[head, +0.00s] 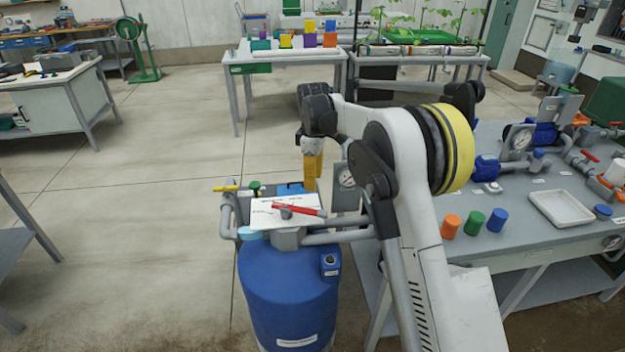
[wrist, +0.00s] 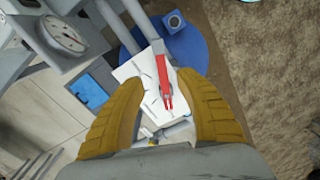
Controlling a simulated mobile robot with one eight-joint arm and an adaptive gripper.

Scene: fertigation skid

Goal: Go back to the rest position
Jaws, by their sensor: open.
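My gripper (head: 313,172) points down above the blue drum and the pipework on it. In the wrist view my gripper's two yellow fingers (wrist: 165,105) are spread apart with nothing between their tips. Below them is a white plate (head: 268,213) with a red-handled tool or valve lever (head: 300,209) on it. In the wrist view the red handle (wrist: 162,75) shows between the fingers, apart from them and lower down. The blue drum (head: 290,290) stands on the floor under the pipes.
A pressure gauge (head: 346,178) stands close to the right of my gripper. A grey bench (head: 530,262) with orange, green and blue caps and a white tray (head: 561,207) is at the right. Open floor (head: 180,160) lies at the left.

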